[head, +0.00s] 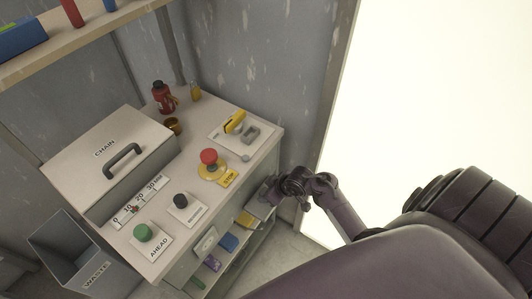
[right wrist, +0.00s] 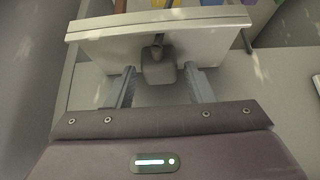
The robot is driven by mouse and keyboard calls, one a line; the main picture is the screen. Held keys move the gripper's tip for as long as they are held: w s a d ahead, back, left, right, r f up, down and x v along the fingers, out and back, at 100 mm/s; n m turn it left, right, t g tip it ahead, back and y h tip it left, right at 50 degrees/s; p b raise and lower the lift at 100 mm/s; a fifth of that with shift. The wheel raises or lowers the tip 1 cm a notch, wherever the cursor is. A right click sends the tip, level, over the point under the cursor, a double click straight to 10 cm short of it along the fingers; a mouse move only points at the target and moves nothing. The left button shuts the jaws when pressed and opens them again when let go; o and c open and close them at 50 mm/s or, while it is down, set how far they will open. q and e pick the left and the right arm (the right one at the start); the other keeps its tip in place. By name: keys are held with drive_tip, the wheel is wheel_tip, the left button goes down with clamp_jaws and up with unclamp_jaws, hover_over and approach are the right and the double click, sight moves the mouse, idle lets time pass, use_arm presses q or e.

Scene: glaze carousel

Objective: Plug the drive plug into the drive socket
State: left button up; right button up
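I cannot pick out the drive plug or the drive socket with certainty. My right gripper (right wrist: 163,88) shows in the right wrist view with its two fingers apart. A grey knob-like block (right wrist: 158,68) on a pale panel (right wrist: 205,38) sits between the fingers, with a gap visible on each side. In the head view my right gripper (head: 272,187) is low at the right side of the bench, by a grey shelf part; its fingertips are hard to make out. My left gripper is not in view.
The bench top carries a chain box (head: 108,147), a green button (head: 143,232), a black button (head: 180,200), a red stop button (head: 208,156) and a yellow handle (head: 235,121). Coloured items lie on shelves below. A waste bin (head: 70,255) stands at left.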

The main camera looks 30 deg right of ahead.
drive_tip(key=c, duration=0.7)
drive_tip(key=shift+r, duration=0.1)
drive_tip(key=shift+c, duration=0.2)
wheel_tip(320, 180, up, 20)
drive_tip(key=p, duration=0.5)
drive_tip(key=s+a+r+m+h, duration=0.1)
drive_tip(key=a+r+m, duration=0.3)
drive_tip(key=r, duration=0.5)
drive_tip(key=s+a+r+m+h, duration=0.2)
drive_tip(key=a+r+m+h, duration=0.2)
drive_tip(key=r, duration=0.6)
drive_tip(key=shift+s+a+m+h, duration=0.3)
drive_tip(key=shift+a+m, duration=0.5)
drive_tip(key=shift+m, duration=0.4)
